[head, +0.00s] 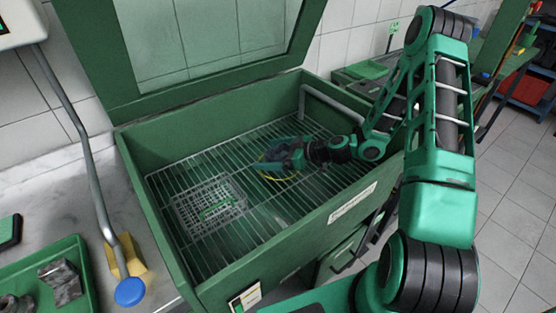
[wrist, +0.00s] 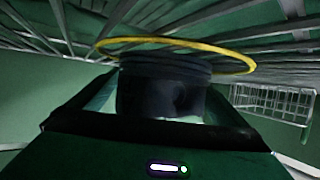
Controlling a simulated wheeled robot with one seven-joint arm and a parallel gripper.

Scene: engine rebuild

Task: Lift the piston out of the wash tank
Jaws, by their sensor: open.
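The green wash tank (head: 255,243) stands open with its lid raised, a wire rack (head: 262,205) inside. My gripper (head: 280,158) reaches down into the tank, low over the rack. In the wrist view a dark, ribbed round piece, seemingly the piston (wrist: 163,88), stands right in front of my gripper (wrist: 160,108), between its open fingers. I cannot tell whether the fingers touch it. A thin yellow ring (wrist: 175,39) shows around its top in that view; part of the ring also shows beside my gripper in the head view. The piston is mostly hidden there.
A small wire basket (head: 207,205) sits on the rack, left of my gripper; it shows at right in the wrist view (wrist: 275,103). A green tray (head: 75,252) with metal parts lies outside, left.

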